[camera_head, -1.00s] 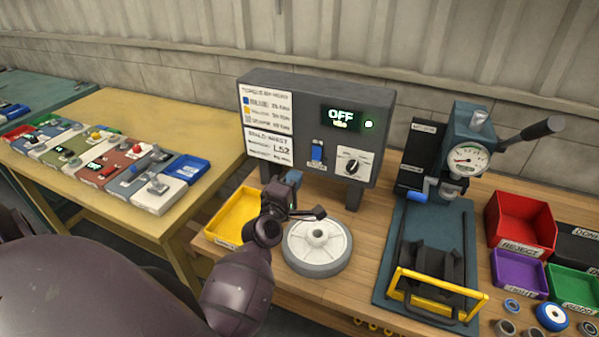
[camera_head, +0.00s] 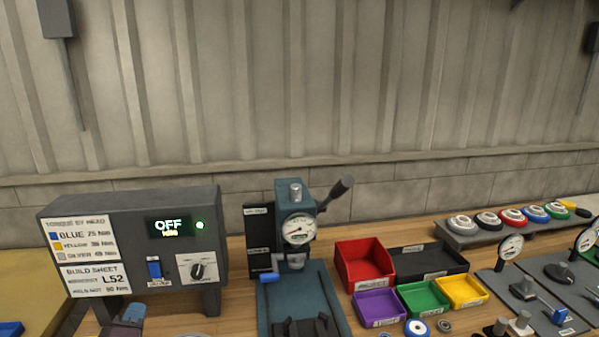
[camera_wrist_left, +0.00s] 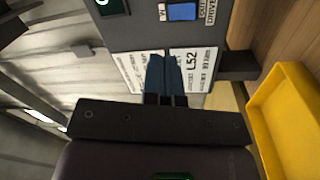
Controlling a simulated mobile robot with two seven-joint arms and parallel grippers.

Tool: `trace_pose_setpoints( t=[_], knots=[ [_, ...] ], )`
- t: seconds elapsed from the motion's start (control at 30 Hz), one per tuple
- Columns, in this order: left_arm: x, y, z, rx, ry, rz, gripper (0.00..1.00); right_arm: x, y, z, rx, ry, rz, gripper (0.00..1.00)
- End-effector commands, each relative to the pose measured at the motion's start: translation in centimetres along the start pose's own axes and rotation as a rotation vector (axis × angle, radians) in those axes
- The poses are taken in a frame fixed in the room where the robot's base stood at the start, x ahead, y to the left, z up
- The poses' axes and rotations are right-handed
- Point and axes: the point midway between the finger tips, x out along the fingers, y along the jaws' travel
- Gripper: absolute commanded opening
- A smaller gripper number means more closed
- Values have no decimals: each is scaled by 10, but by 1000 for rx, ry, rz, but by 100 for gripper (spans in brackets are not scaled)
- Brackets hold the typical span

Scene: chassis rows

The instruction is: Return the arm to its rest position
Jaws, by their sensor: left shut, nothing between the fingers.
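My left gripper (camera_head: 128,314) shows only in part at the bottom edge of the head view, in front of the left leg of the grey control box (camera_head: 130,250). In the left wrist view its two blue-grey fingers (camera_wrist_left: 166,75) lie side by side, shut with nothing between them. They point toward the white build sheet (camera_wrist_left: 195,68) on the box front and overlap it in the picture. I cannot tell the exact gap to the box. The rest of the left arm is below the head view. My right gripper is in neither view.
A yellow bin (camera_wrist_left: 285,125) is right of the fingers in the wrist view. A blue press (camera_head: 296,240) with a lever stands right of the box. Red (camera_head: 365,265), purple (camera_head: 379,308), green (camera_head: 424,301) and yellow (camera_head: 461,292) bins sit further right. Gauges stand at far right.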

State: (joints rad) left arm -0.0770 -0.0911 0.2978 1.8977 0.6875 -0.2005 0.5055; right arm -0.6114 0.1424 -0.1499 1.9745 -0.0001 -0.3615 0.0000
Motion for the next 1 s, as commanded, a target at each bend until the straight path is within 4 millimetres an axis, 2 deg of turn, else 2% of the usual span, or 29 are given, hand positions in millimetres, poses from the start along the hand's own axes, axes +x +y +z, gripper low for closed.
trace_pose_setpoints(
  t=[0.1, 0.17, 0.27, 0.4, 0.5, 0.6, 0.7, 0.83, 1.0],
  knots=[
    [-4, 1, 23, 317, -73, -17, 0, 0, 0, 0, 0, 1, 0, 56],
    [-14, -7, 34, 479, -119, -36, 0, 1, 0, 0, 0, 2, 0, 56],
    [-38, -28, 53, 756, -213, -67, 0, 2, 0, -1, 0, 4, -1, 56],
    [-95, -72, 80, 1117, -382, -107, 0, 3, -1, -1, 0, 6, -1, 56],
    [-142, -100, 94, 1271, -497, -126, 0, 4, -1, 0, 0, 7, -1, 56],
    [-184, -122, 102, 1328, -586, -144, 0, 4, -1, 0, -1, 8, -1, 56],
    [-215, -138, 105, 1334, -648, -164, 0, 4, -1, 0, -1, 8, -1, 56],
    [-236, -150, 102, 1335, -681, -192, 0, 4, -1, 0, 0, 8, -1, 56],
    [-239, -152, 101, 1333, -686, -199, 0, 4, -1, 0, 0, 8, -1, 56]
  ],
)
